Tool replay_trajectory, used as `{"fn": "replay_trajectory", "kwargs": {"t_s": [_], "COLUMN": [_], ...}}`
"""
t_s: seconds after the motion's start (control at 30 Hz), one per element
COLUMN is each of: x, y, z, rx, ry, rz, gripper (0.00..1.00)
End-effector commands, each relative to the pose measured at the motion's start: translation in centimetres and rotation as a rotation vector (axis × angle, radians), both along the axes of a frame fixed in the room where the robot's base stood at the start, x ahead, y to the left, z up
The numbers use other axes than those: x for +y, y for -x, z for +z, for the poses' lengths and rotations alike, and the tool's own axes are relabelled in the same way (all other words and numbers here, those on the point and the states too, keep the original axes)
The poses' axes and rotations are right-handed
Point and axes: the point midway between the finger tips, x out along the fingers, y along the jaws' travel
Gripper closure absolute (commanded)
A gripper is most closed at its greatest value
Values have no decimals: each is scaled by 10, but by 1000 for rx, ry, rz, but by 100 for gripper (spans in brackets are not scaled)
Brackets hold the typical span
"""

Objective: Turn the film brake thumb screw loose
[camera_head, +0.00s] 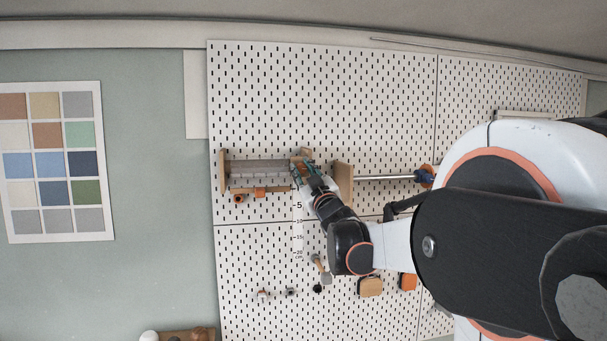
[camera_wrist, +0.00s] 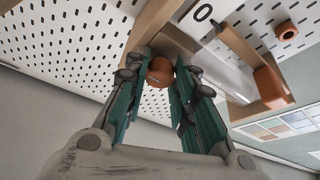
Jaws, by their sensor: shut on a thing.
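The film brake thumb screw (camera_wrist: 160,72) is a round, orange-brown knob beside a wooden upright (camera_wrist: 150,27). It sits between my gripper's (camera_wrist: 160,75) fingertips, one green-padded finger on each side. My gripper is shut on it. In the head view, my gripper (camera_head: 307,172) reaches the right end of the wooden film holder on the pegboard; the screw is largely hidden there by the fingers. The pale film roll (camera_head: 258,170) lies across the holder, left of my gripper, and shows beside the fingers in the wrist view.
A wooden rail with orange pieces (camera_head: 260,191) sits below the roll. Small tools (camera_head: 324,272) hang lower on the pegboard (camera_head: 320,100). A colour chart (camera_head: 55,160) hangs at left.

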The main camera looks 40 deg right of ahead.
Motion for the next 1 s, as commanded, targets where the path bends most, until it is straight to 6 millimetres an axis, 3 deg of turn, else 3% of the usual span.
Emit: {"fn": "replay_trajectory", "kwargs": {"t_s": [1.0], "x": [-4], "y": [2], "z": [6], "rx": [410], "ry": [849], "rz": [1], "gripper": [100]}}
